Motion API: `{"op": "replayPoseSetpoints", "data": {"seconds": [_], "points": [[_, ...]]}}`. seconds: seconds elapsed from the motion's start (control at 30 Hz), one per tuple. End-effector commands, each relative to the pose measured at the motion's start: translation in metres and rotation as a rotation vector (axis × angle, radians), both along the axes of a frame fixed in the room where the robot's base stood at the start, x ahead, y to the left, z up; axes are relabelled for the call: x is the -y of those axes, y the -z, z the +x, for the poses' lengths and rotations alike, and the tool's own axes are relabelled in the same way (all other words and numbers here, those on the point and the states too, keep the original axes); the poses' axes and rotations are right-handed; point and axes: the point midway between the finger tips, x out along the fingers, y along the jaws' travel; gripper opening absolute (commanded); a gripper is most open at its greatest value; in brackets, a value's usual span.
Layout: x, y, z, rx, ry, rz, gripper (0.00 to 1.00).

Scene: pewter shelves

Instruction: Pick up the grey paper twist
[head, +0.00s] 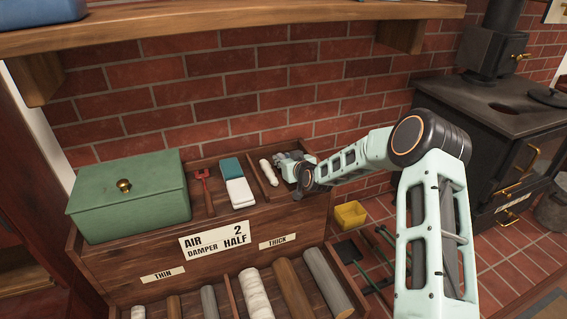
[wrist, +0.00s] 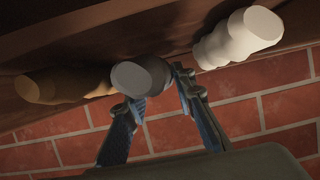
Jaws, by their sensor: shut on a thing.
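The grey paper twist (wrist: 153,73) is between my gripper's two fingers in the wrist view, its pale rounded end facing the camera. My gripper (wrist: 157,92) is shut on it, with blue-grey fingers on either side. In the head view my gripper (head: 288,164) is at the right end of the upper wooden shelf, and it hides the grey twist there. A white paper twist (wrist: 238,38) lies to the right of my gripper in the wrist view, and a brown one (wrist: 62,85) lies to the left. The white twist (head: 268,172) also shows left of my gripper in the head view.
Several rolls or logs fill the lower tray (head: 338,270). A brick wall (head: 250,90) stands close behind, with a black stove (head: 490,110) to the right.

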Motion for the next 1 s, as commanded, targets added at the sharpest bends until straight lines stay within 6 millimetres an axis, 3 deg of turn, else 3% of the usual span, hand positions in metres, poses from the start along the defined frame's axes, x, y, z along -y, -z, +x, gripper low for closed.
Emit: {"op": "replayPoseSetpoints", "data": {"seconds": [0.17, 0.4, 0.7, 1.0], "points": [[0.002, -0.027, 0.000, 0.005, 0.001, -0.002, 0.11], [0.050, -0.084, -0.020, 0.005, 0.006, -0.003, 0.11], [0.103, -0.108, -0.044, 0.000, 0.004, 0.000, 0.11], [0.125, -0.120, -0.056, 0.001, 0.002, 0.001, 0.11]]}}
